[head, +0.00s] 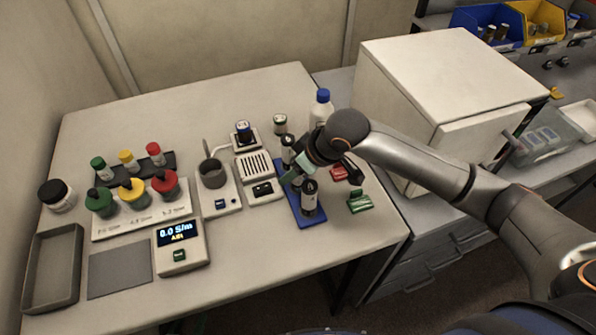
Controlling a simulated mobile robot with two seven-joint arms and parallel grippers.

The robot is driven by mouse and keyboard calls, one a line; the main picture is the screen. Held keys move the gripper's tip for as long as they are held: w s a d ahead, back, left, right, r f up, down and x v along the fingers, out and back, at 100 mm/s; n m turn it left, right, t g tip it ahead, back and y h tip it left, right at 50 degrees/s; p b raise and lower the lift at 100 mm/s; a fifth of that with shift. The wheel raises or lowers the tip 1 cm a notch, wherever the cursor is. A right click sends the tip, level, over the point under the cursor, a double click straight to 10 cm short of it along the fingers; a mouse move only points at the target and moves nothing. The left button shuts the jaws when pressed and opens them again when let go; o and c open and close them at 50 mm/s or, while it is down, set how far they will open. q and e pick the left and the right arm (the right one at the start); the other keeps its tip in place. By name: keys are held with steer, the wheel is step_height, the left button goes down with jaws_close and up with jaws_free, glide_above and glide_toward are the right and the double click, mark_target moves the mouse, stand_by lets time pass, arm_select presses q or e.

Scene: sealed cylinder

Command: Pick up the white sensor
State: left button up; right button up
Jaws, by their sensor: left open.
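A blue tray (312,220) lies near the right side of the table. A dark cylinder with a pale band (309,203) stands upright at its front, and a similar cylinder (287,146) stands at its back. I cannot tell for sure which item is the white sensor; these banded cylinders are the nearest match. My left gripper (298,178) is open over the tray, close to the front cylinder and partly hiding the tray. Contact cannot be made out. My right gripper is not in view.
A white bottle with a blue cap (321,107) stands behind my arm. Red (340,173) and green (360,202) clips lie right of the tray. A meter (180,247), cup (213,172) and capped bottles (134,191) fill the left. A white cabinet (405,90) stands right. The front table is clear.

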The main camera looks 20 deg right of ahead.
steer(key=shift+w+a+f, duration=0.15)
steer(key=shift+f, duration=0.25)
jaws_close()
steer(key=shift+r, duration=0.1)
